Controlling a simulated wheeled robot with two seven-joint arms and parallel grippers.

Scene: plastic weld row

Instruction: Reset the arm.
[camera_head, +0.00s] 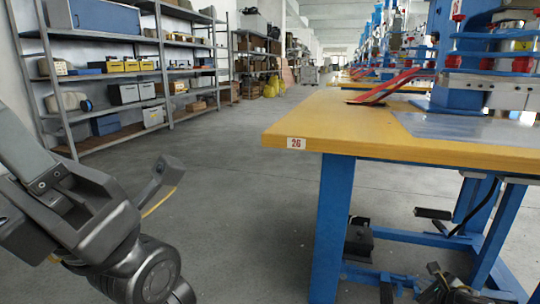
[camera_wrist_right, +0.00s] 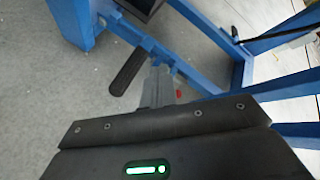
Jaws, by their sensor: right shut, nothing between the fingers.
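My right gripper (camera_wrist_right: 162,85) shows in the right wrist view with its grey fingers together and nothing between them. It is over the floor close to the blue table frame (camera_wrist_right: 205,75) and a dark pedal-like bar (camera_wrist_right: 127,72). In the head view a dark part of my right arm shows low at the right, below the table, partly cut off by the frame edge. My left arm shows at the lower left of the head view, bent beside the table.
A yellow-topped table (camera_head: 400,128) with blue legs (camera_head: 332,230) carries a blue machine (camera_head: 455,60) and a red chute (camera_head: 385,86). A dark box (camera_head: 359,237) is beneath it. Loaded shelves (camera_head: 105,75) line the left. The grey floor (camera_head: 235,180) between is clear.

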